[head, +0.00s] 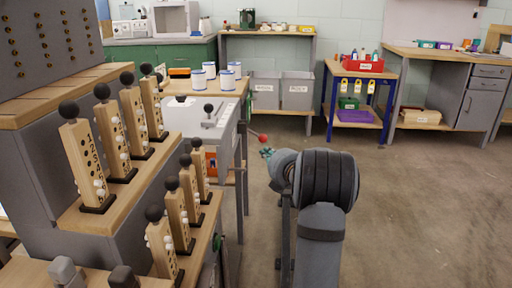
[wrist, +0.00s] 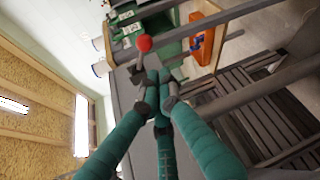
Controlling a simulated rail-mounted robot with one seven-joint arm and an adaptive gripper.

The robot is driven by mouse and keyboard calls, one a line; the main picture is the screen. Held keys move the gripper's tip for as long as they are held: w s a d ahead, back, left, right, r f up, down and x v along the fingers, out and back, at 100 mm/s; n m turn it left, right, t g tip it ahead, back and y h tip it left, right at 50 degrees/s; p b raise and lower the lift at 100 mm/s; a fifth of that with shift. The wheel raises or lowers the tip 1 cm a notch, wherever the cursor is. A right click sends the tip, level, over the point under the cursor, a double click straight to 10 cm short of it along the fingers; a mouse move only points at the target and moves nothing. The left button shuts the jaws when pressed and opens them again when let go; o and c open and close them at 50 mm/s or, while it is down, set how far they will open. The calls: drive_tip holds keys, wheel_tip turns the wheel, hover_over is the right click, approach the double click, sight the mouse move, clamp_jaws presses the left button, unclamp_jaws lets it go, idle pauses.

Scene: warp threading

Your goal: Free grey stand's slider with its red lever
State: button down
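The grey stand (head: 200,122) is left of centre in the head view, with a black knob (head: 208,107) on its top. I cannot tell which part is the slider. The lever's red ball (head: 263,138) sticks out at the stand's right side. In the wrist view, the red ball (wrist: 145,43) is just beyond the fingertips, apart from them. My teal gripper (head: 267,153) is just below the ball in the head view.
Wooden posts with black balls (head: 84,150) stand in stepped rows at the left. White tins (head: 198,80) are on a wooden bench behind the stand. A blue-legged cart (head: 357,118) with a red bin stands farther back. The floor (head: 420,210) at the right is clear.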

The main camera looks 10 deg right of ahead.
sight(253, 133)
drive_tip(key=shift+w, duration=0.1)
drive_tip(key=x, duration=0.9)
drive_tip(key=shift+w+f+b, duration=0.2)
drive_tip(key=shift+w+b, duration=0.15)
drive_tip(key=shift+a+r, duration=0.1)
drive_tip(key=shift+r, duration=0.1)
drive_tip(key=shift+n+p, duration=0.3)
drive_tip(key=shift+p, duration=0.05)
